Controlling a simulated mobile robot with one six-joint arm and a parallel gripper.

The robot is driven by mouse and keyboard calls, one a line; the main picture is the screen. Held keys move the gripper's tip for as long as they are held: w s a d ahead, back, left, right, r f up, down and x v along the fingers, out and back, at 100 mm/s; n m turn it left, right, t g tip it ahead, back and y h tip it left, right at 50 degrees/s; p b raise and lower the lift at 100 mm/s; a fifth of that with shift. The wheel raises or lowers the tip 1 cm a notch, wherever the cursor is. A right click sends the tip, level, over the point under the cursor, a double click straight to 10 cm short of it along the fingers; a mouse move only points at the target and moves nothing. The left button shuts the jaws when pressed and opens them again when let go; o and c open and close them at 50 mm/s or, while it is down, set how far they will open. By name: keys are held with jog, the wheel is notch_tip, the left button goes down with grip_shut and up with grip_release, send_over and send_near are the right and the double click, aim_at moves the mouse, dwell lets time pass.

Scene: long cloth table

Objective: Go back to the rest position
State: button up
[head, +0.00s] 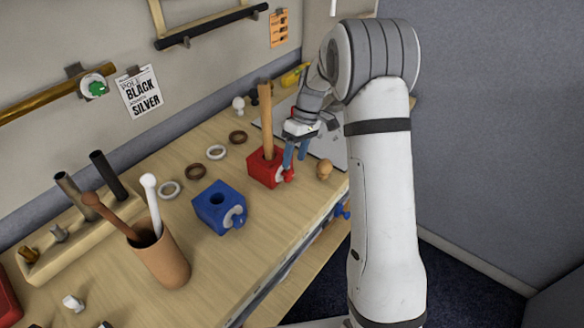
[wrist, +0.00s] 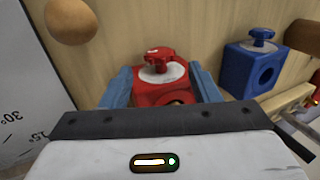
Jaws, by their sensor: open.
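My gripper (head: 296,157) hangs from my arm over the right part of the table. Its two blue fingers are apart and nothing is between their tips that I can see held. A red block (head: 263,170) with a wooden rod (head: 266,120) upright in it stands just left of the fingers. In the wrist view the red block (wrist: 180,93) and its red knob (wrist: 160,58) show between the open fingers (wrist: 163,84). I cannot tell whether a finger touches the block.
A blue block (head: 212,208) with a knob stands left of the red one. A wooden ball (head: 324,169) lies close to the right of the fingers. Several rings, a brown cup (head: 160,262) with sticks and a wooden rack (head: 75,240) stand further left.

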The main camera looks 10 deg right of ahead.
jog(key=v, duration=0.2)
jog(key=shift+r, duration=0.25)
jog(key=s+d+r+m+t+h, duration=0.1)
jog(key=s+d+r+m+t, duration=0.2)
jog(key=s+r, duration=0.8)
jog(key=s+m+t+h, duration=0.2)
jog(key=s+m, duration=0.3)
jog(key=s, duration=1.2)
jog(key=shift+d+m+t, duration=0.3)
jog(key=shift+d+t, duration=0.1)
jog(key=shift+d, duration=0.1)
